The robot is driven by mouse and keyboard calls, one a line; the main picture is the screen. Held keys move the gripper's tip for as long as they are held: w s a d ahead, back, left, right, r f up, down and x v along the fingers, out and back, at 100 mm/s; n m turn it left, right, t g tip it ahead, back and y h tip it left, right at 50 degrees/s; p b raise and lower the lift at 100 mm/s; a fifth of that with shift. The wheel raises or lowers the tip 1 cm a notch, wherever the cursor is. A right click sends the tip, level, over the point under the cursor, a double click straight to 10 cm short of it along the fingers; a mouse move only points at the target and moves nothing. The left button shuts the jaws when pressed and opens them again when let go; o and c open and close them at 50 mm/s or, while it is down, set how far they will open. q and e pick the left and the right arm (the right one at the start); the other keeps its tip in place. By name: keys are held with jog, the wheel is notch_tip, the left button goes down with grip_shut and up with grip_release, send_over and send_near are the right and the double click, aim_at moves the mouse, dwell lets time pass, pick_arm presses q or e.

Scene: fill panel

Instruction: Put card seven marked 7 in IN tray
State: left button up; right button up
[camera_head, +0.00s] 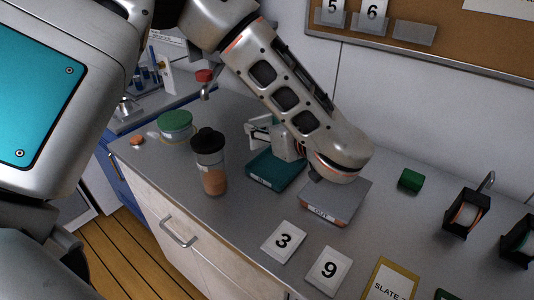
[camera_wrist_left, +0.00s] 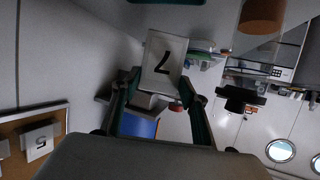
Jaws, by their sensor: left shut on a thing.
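My left gripper (camera_head: 257,133) is shut on the white card marked 7 (camera_wrist_left: 164,60), which stands out between the fingertips in the left wrist view; the gripper also shows there (camera_wrist_left: 158,84). The teal IN tray (camera_head: 262,183) lies on the counter just below the gripper, partly hidden by the hand. The grey OUT tray (camera_head: 318,211) is to its right, under my left wrist. My right gripper is not in view.
A lidded tumbler (camera_head: 211,168) stands left of the IN tray, with a green-lidded jar (camera_head: 175,124) behind it. Cards marked 3 (camera_head: 283,241) and 9 (camera_head: 328,270) lie in front. A green block (camera_head: 411,180) is at right.

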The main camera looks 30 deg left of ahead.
pick_arm(q)
notch_tip(320, 180, down, 8)
jog(key=shift+w+r+b, duration=0.1)
jog(key=shift+b, duration=0.45)
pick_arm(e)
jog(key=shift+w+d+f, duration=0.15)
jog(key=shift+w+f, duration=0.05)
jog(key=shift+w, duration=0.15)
pick_arm(q)
jog(key=o, duration=0.9)
jog(key=shift+o, duration=0.9)
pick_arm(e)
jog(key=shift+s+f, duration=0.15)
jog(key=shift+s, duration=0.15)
